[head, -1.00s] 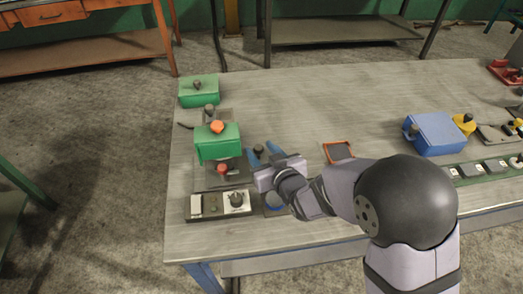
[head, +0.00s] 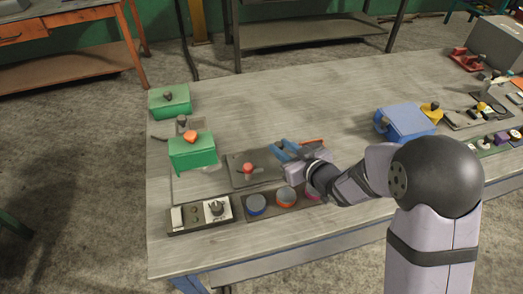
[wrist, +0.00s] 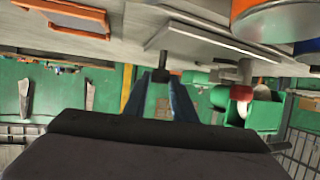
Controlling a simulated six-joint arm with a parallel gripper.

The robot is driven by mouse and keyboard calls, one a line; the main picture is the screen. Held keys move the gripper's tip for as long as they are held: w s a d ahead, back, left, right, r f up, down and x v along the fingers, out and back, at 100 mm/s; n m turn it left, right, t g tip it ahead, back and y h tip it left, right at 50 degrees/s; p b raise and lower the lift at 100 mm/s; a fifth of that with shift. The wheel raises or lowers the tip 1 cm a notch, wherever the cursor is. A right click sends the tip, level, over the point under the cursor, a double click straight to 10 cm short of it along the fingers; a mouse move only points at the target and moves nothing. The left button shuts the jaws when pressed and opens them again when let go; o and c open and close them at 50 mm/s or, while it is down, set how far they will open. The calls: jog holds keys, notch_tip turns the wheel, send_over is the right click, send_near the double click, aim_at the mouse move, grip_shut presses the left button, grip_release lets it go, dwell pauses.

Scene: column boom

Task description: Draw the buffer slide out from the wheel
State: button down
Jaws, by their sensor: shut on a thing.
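The slide is a dark grey plate (head: 240,179) with a red knob (head: 248,169), lying just right of the green housing (head: 192,156) with its orange knob. The plate stands clear of the housing. My gripper (head: 280,150) has its blue fingers shut on a dark upright post (wrist: 160,76) at the slide's right part; the post shows between the fingers in the wrist view. The red knob also shows in the wrist view (wrist: 241,91). I cannot make out the wheel; it may be hidden by the housing.
A green lidded box (head: 170,101) stands behind the housing. A control panel (head: 200,214) and a tray with coloured discs (head: 286,197) line the front. An orange-edged pad (head: 313,141) lies close behind my gripper. A blue box (head: 405,123) stands farther right.

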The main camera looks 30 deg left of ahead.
jog(key=shift+w+d, duration=0.45)
jog(key=shift+w, duration=0.05)
jog(key=c, duration=1.5)
grip_release()
jog(key=shift+w+d, duration=0.1)
jog(key=shift+d, duration=0.05)
jog(key=shift+o, duration=0.2)
jog(key=b+v, duration=0.1)
jog(key=v, duration=0.6)
jog(key=shift+d+r, duration=0.15)
